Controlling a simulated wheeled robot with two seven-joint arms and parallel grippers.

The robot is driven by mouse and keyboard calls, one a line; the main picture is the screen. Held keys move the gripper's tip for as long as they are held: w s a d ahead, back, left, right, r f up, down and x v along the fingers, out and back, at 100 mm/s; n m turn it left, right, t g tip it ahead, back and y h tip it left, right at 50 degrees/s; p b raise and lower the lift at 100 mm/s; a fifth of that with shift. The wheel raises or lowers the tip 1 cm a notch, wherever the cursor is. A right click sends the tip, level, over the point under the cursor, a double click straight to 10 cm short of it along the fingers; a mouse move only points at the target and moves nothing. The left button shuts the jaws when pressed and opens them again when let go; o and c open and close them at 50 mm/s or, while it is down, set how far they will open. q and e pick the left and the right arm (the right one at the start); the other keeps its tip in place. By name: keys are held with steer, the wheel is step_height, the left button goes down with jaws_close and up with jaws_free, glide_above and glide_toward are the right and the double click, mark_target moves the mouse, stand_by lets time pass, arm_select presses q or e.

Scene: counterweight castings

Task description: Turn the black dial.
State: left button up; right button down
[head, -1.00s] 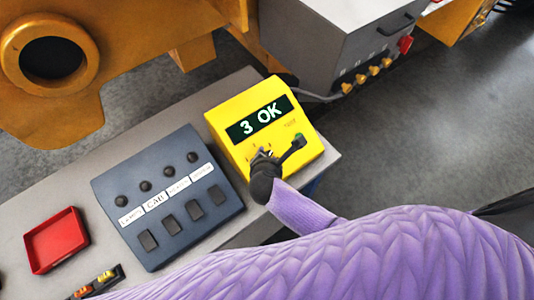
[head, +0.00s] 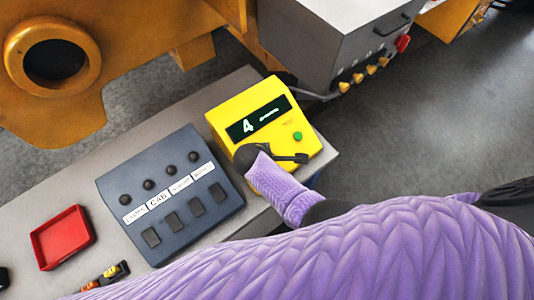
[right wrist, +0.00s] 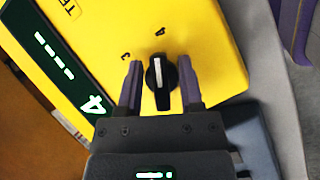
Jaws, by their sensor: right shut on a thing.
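The black dial (right wrist: 160,82) sits on the yellow box (right wrist: 200,35), which also shows in the head view (head: 225,115). In the right wrist view its white pointer line points at the mark 4. My right gripper (right wrist: 160,64) has one finger on each side of the dial and is shut on it. In the head view my wrist and gripper hide the dial. The dark display (head: 258,119) reads 4 with dashes. A green button (head: 298,136) is on the same face. My left gripper is not in view.
A dark blue panel (head: 165,240) with black knobs and switches stands left of the yellow box on the grey bench (head: 85,185). A red tray (head: 62,238) lies farther left. A grey cabinet (head: 310,50) with yellow knobs stands behind. Floor to the right is clear.

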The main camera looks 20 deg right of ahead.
steer(key=shift+m, duration=0.4)
stand_by(0.3)
steer(key=c, duration=0.6)
jaws_free()
steer(key=shift+r, duration=0.1)
